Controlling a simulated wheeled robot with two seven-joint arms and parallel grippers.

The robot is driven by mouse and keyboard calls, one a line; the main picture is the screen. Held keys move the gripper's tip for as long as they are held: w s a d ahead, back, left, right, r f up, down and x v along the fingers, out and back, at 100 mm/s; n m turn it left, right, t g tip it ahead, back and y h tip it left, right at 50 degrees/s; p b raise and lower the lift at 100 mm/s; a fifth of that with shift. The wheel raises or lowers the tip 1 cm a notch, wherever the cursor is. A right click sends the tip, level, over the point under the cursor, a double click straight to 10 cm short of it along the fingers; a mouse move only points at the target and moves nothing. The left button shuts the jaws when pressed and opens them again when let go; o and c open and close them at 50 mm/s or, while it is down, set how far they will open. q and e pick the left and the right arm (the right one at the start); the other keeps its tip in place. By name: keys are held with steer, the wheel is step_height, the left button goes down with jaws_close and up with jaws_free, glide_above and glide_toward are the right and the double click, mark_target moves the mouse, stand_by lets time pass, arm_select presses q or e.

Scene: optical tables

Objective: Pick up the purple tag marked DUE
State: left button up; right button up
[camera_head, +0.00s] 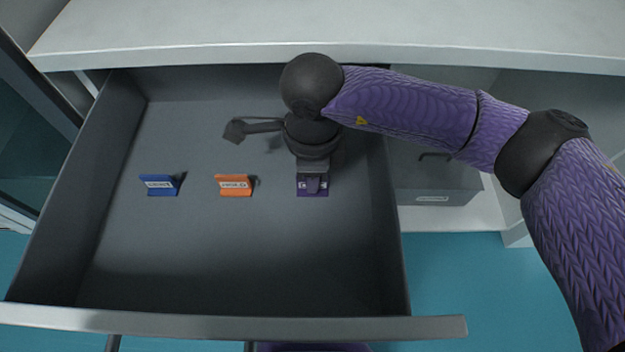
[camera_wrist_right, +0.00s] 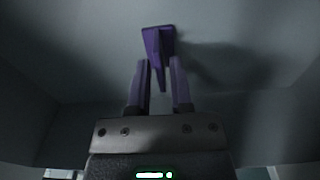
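The purple tag (camera_head: 304,192) lies on the floor of the open grey drawer, right of the other tags and mostly hidden under my right gripper (camera_head: 313,182). Its marking cannot be read. In the right wrist view the purple tag (camera_wrist_right: 158,38) shows a flat base and an upright fin. My right gripper (camera_wrist_right: 159,68) points at it, fingers apart, one on each side of the fin. A gap shows between the fin and each finger. My left gripper is not in view.
A blue tag (camera_head: 160,185) and an orange tag (camera_head: 234,185) stand left of the purple one, with unreadable labels. The grey drawer (camera_head: 235,323) has raised walls; its front floor is clear. A pale tabletop (camera_head: 330,30) overhangs the back. A grey box (camera_head: 435,180) sits to the right.

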jaws_close()
